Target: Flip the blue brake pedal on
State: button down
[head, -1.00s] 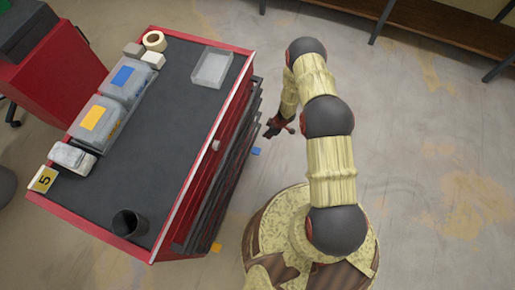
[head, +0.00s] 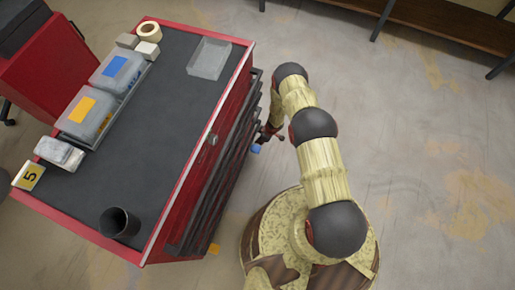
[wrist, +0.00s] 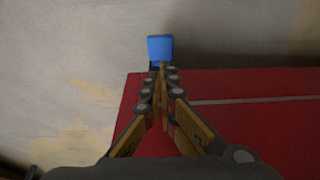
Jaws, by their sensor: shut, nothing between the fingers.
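The blue brake pedal (head: 255,148) sticks out low at the right side of the red tool cart, near its far end. In the wrist view the blue pedal (wrist: 160,49) shows just beyond my fingertips, in line with them. My gripper (wrist: 161,70) is shut and empty, its fingertips close together at the near edge of the pedal. I cannot tell whether they touch it. In the head view my gripper (head: 262,137) is beside the cart, right by the pedal and partly hidden by my arm.
The red tool cart (head: 165,100) has a dark top with two bins, a clear tray (head: 209,58), a tape roll (head: 149,30) and a black cup (head: 119,223). An orange pedal (head: 213,248) sticks out at its near end. Open floor (head: 400,130) lies to the right.

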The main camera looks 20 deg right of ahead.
aim_at(256, 148)
jog(key=b+x, duration=0.1)
jog(key=x, duration=0.2)
jog(key=b+x, duration=0.1)
jog(key=x, duration=0.2)
jog(key=d+b+x, duration=0.1)
jog(key=x, duration=0.2)
jog(key=shift+s+f+b, duration=0.2)
jog(key=shift+s+b, duration=0.1)
jog(key=shift+s+d+p, duration=0.1)
jog(key=shift+s+p, duration=0.05)
jog(key=shift+p, duration=0.45)
jog(key=shift+f, duration=0.1)
